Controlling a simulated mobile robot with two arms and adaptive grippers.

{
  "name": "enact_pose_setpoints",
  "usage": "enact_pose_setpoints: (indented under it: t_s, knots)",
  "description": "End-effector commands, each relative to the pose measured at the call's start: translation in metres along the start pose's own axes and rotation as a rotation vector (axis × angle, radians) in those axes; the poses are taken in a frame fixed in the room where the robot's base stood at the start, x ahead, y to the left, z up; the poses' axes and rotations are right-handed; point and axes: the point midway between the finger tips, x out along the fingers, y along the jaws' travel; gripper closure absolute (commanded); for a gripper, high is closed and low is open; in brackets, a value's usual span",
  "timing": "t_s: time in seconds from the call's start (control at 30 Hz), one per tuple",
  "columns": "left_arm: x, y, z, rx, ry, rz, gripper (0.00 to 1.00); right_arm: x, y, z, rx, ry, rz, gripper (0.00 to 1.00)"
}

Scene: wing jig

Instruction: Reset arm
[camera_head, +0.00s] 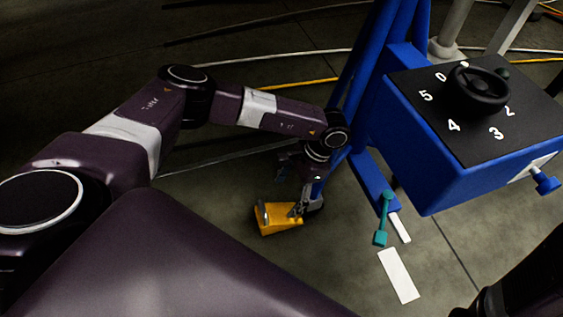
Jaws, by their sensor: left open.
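My left arm (165,110) comes in from the left and reaches out over the floor. My left gripper (298,210) points down beside a yellow block-like part (279,219) near the foot of the blue stand. The gripper is open. Its fingertips overlap the right end of the yellow part in the picture, and I cannot tell whether they touch it. A dark arm part shows at the lower right corner, but the right gripper is out of the picture.
A blue stand (366,90) carries a blue box with a black numbered dial panel (470,135) and a black handwheel (477,88). A teal lever (383,220) and a white strip (399,276) are below. Cables cross the floor behind.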

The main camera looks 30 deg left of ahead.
Motion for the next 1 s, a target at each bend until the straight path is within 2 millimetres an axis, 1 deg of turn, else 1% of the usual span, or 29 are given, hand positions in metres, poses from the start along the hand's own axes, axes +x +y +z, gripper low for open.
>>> enact_pose_setpoints:
  t_s: [0.03,0.1,0.67,0.73,0.77,0.87,0.97,1.0]
  knots:
    - [-0.005,0.000,0.000,0.000,0.001,0.000,0.25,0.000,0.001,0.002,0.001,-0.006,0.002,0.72]
    - [-0.007,0.000,0.000,0.000,0.001,0.000,0.25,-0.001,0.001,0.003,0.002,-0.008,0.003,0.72]
    - [-0.007,0.000,0.000,-0.003,0.001,0.002,0.25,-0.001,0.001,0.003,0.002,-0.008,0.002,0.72]
    - [-0.009,0.004,0.000,-0.024,0.006,0.019,0.25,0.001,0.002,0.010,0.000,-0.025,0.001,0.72]
    - [-0.011,0.008,0.000,-0.043,0.011,0.033,0.25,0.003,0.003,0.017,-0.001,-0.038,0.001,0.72]
    - [-0.019,0.026,-0.002,-0.164,0.039,0.120,0.25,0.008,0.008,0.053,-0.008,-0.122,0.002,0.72]
    - [-0.034,0.056,-0.008,-0.380,0.066,0.271,0.25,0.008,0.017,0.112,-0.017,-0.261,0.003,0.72]
    - [-0.041,0.070,-0.011,-0.489,0.070,0.346,0.25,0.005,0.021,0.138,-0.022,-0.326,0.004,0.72]
